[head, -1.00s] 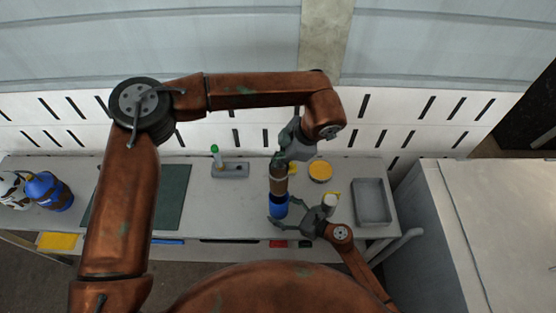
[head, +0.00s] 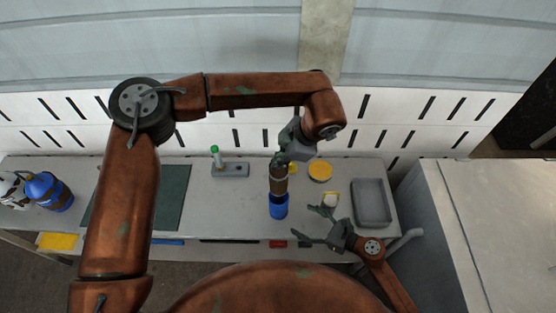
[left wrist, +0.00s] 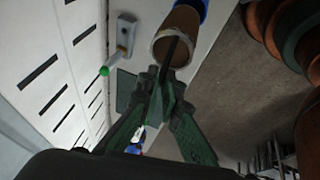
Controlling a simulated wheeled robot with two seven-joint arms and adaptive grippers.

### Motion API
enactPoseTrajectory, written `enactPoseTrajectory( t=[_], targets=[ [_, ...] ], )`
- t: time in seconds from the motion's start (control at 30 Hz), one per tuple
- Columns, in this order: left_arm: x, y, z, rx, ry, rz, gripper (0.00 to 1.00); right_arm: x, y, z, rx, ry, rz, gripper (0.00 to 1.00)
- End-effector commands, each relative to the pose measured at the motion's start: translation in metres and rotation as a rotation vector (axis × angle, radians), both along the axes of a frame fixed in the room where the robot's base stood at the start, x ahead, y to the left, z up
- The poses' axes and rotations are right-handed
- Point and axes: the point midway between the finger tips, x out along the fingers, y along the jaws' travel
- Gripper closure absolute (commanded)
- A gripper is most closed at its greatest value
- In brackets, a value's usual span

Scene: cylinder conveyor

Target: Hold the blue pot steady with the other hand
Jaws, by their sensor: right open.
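The blue pot (head: 278,208) stands upright on the table, with a brown cylinder (head: 278,182) above it, in it or on it; the joint is unclear. In the left wrist view the brown cylinder (left wrist: 174,45) has an open, hollow end with a dark strip inside, and a bit of the blue pot (left wrist: 206,6) shows behind. My left gripper (head: 280,160) is over the cylinder's top, fingers close together; its grip is unclear. My right gripper (head: 308,224) is open and empty, right of the blue pot and apart from it.
A white cylinder with a yellow top (head: 330,200) stands near my right gripper. A yellow round piece (head: 320,170) and a grey tray (head: 372,203) are to the right. A grey block with a green-topped post (head: 230,170) and a dark green mat (head: 172,195) lie left.

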Motion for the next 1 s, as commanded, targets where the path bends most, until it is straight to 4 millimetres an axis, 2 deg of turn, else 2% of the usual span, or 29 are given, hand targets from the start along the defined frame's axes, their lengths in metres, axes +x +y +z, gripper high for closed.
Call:
enactPoseTrajectory(
  t=[0.27,0.8,1.0],
  targets=[
    [0.000,0.000,0.008,-0.001,-0.001,0.000,1.00,-0.005,-0.009,0.009,-0.001,-0.003,0.000,0.27],
    [0.000,0.000,0.048,0.000,-0.002,0.001,1.00,-0.004,-0.008,0.038,-0.001,-0.012,0.000,0.27],
    [0.000,0.000,0.051,0.000,0.000,0.000,1.00,-0.004,-0.008,0.039,0.000,-0.013,0.000,0.27]
  ],
)
